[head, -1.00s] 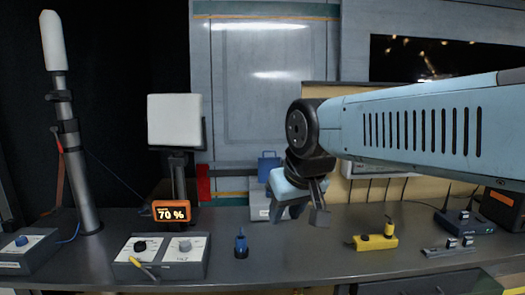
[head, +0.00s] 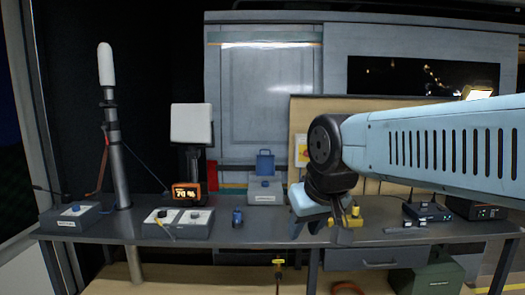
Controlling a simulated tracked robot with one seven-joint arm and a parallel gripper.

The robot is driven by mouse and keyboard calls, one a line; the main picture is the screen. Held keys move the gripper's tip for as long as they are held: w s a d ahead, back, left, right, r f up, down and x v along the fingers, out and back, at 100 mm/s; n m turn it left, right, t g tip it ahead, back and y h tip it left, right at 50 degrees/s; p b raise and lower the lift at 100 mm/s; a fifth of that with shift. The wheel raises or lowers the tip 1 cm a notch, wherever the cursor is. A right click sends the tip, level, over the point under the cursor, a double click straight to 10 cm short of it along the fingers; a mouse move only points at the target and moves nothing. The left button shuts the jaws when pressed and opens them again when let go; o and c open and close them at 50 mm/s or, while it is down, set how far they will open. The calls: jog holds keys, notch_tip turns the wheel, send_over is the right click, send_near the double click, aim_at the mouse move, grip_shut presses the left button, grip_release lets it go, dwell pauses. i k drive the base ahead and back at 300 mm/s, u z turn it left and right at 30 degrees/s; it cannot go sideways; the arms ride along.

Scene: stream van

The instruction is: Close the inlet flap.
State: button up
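A raised blue flap (head: 265,161) stands upright on a small grey box (head: 265,190) at the back of the bench, left of my gripper in the head view. It looks like the inlet flap, and it is open. The writing on the box is too small to read. My gripper (head: 320,228) hangs over the bench, right of the box and nearer to me, pointing down. Its fingers look spread, with nothing visible between them. It is apart from the flap.
A small blue object (head: 238,217) stands on the bench left of my gripper. A control box with knobs (head: 178,224) and an orange display (head: 187,194) are further left. A yellow device (head: 352,214) sits partly behind my gripper. Bare bench lies between the blue object and my gripper.

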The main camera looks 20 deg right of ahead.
aim_at(265, 163)
jog(key=u, duration=0.2)
jog(key=i, duration=1.85)
jog(key=z, duration=0.7)
jog(key=k, duration=0.85)
jog(key=z, duration=0.2)
jog(key=i, duration=0.9)
jog(key=u, duration=0.1)
